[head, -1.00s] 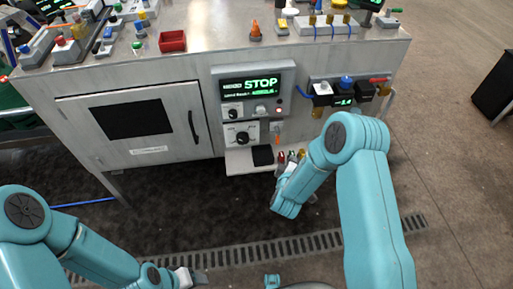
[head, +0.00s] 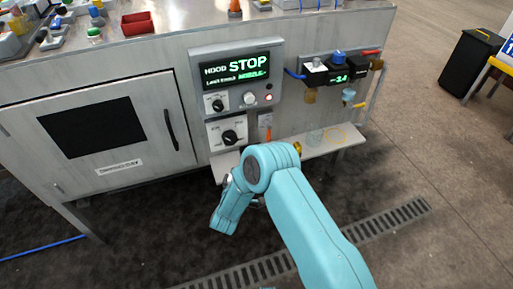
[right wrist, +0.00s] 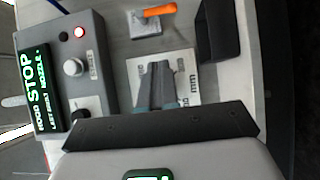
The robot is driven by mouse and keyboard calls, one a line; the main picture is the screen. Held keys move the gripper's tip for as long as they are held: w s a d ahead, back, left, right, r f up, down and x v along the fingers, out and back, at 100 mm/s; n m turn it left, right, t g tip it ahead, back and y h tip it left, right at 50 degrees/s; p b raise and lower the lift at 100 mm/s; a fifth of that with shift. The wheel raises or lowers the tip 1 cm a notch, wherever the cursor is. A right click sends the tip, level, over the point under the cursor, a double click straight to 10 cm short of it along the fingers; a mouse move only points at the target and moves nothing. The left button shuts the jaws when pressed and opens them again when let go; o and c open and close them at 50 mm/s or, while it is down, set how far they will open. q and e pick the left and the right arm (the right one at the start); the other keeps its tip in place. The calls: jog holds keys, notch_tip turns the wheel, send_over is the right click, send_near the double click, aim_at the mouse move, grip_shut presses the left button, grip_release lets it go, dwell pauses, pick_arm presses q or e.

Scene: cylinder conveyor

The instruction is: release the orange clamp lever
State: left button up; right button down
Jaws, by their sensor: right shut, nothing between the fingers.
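The orange clamp lever (right wrist: 158,10) shows at the top of the right wrist view, on a small grey-white plate (right wrist: 146,26). In the head view the lever (head: 267,135) is a small orange piece on the cabinet front, right of the lower knob panel. My right gripper (right wrist: 159,68) is shut and empty in the right wrist view. Its tips are in front of a white plate with printed marks, apart from the lever. My left gripper is not in view.
The control box with the STOP screen (head: 236,67) and knobs stands left of the lever. A dark block (right wrist: 218,30) is near the lever. A regulator unit (head: 335,75) with blue knob is at right. A low shelf (head: 335,141) sticks out below.

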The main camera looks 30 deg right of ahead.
aim_at(268, 130)
jog(key=shift+f, duration=0.4)
jog(key=shift+s, duration=0.1)
jog(key=b+x, duration=0.3)
jog(key=x, duration=0.6)
jog(key=shift+w+d+f, duration=0.15)
jog(key=shift+w+d, duration=0.1)
jog(key=shift+w, duration=0.05)
jog(key=d, duration=0.3)
jog(key=shift+d, duration=0.2)
jog(key=shift+w+d+b, duration=0.1)
jog(key=shift+d+b, duration=0.2)
jog(key=shift+d, duration=0.05)
